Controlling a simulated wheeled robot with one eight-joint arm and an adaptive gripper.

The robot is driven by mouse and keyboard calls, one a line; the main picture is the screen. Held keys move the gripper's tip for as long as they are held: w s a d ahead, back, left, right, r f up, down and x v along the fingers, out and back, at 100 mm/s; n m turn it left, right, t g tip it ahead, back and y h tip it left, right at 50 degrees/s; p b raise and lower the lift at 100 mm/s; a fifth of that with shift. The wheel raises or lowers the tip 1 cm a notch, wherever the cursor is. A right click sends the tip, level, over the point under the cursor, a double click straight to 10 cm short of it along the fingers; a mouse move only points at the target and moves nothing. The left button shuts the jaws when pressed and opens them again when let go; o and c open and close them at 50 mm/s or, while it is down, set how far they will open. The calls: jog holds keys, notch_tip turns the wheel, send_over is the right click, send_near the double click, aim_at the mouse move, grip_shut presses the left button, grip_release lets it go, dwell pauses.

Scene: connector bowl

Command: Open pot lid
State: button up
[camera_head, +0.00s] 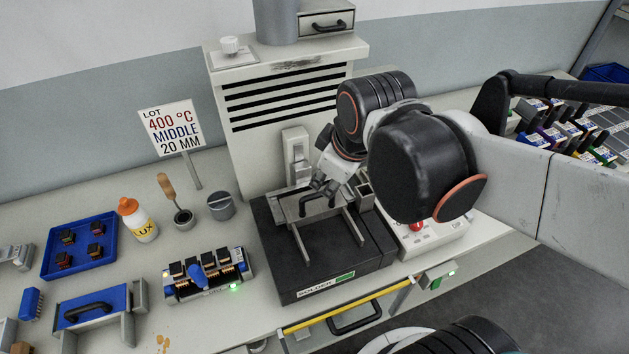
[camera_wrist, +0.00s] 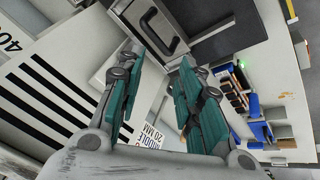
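The solder pot (camera_head: 283,272) is a black box on the bench with a label on its front. Its grey metal lid (camera_head: 287,207) lies flat on top between metal rails and has a dark arched handle (camera_head: 307,203). In the wrist view the lid (camera_wrist: 127,10) and handle (camera_wrist: 170,44) are at the top centre. My gripper (camera_head: 318,188) is above the lid, close to the handle and partly hidden by my arm in the head view. In the wrist view its two teal-padded fingers (camera_wrist: 162,66) are apart with nothing between them. The fingertips point toward the handle and appear short of it.
A vented cabinet (camera_head: 290,115) stands behind the pot. A control box with a red button (camera_head: 417,226) is at its right. Left are a lit connector fixture (camera_head: 208,280), a grey cup (camera_head: 221,207), a bottle (camera_head: 138,222) and a blue tray (camera_head: 77,271). A yellow bar (camera_head: 345,307) edges the front.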

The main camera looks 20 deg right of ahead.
aim_at(314, 195)
jog(key=w+r+n+g+p, duration=0.1)
jog(key=w+n+g+p, duration=0.35)
jog(key=n, duration=0.65)
jog(key=shift+t, duration=0.75)
jog(key=w+f+b, duration=0.1)
jog(key=f, duration=0.3)
jog(key=w+f+b, duration=0.1)
jog(key=f, duration=0.4)
jog(key=f+b, duration=0.1)
jog(key=f, duration=0.3)
jog(key=shift+w+a+f, duration=0.15)
jog(key=shift+w+a, duration=0.05)
jog(key=shift+w, duration=0.2)
jog(key=shift+s, duration=0.1)
grip_shut()
